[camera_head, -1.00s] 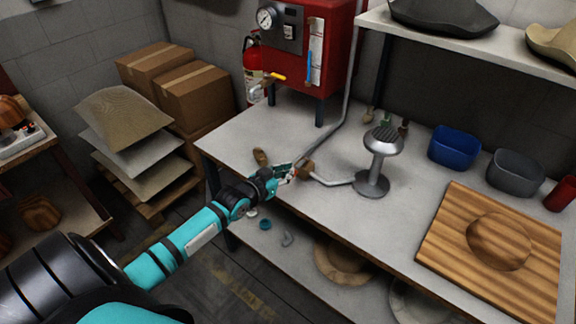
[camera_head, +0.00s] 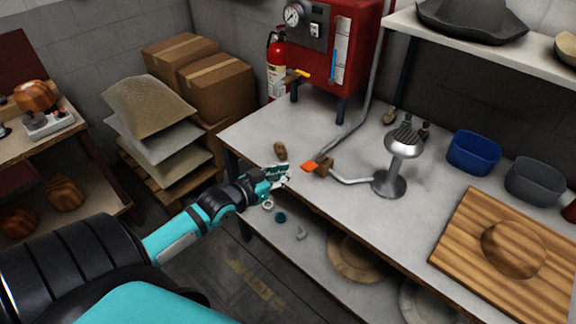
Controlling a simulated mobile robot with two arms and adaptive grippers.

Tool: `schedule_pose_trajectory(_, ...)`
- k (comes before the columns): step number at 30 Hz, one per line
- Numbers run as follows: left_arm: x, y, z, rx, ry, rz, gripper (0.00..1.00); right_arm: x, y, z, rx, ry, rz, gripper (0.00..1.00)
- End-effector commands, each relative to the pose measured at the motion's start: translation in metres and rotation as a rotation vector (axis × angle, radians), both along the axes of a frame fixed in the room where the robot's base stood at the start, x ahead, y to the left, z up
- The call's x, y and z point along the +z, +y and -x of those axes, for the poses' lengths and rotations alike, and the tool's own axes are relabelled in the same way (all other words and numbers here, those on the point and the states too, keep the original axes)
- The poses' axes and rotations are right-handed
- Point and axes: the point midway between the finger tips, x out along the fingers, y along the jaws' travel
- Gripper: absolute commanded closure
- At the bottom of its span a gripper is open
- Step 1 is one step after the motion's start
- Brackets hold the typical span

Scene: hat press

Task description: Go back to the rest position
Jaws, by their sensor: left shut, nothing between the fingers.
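My left gripper (camera_head: 279,177) is shut and empty at the front left edge of the grey workbench (camera_head: 262,132). Just to its right, clear of the fingers, is an orange tab with a brown block (camera_head: 318,165) on the end of a bent metal rod. The rod runs to the silver stand with a domed top (camera_head: 404,145). A small brown wooden piece (camera_head: 280,151) lies on the bench just behind the gripper. My right gripper does not show.
A wooden board with a hat-shaped dome (camera_head: 512,248) lies at the right. Blue (camera_head: 474,153) and grey (camera_head: 534,181) bins stand behind it. A red boiler cabinet (camera_head: 335,45) is at the back. Stacked sheets (camera_head: 150,108) and cardboard boxes (camera_head: 216,88) stand left. Floor before the bench is clear.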

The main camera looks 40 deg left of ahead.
Motion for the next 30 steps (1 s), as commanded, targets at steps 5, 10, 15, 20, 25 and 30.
schedule_pose_trajectory(5,0.001,0.000,0.000,0.000,-0.001,0.000,1.00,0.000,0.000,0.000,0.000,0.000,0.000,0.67)
schedule_pose_trajectory(10,0.000,0.000,0.000,0.000,-0.001,0.000,1.00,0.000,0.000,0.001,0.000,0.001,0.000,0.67)
schedule_pose_trajectory(15,0.000,0.000,0.000,0.000,0.000,0.001,1.00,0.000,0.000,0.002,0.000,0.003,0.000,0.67)
schedule_pose_trajectory(20,-0.032,0.007,0.005,0.028,0.051,-0.001,1.00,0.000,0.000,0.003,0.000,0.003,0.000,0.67)
schedule_pose_trajectory(25,-0.135,0.022,0.033,0.100,0.225,-0.019,1.00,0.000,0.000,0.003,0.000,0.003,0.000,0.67)
schedule_pose_trajectory(30,-0.253,0.015,0.091,0.137,0.444,-0.051,1.00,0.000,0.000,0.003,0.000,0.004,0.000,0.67)
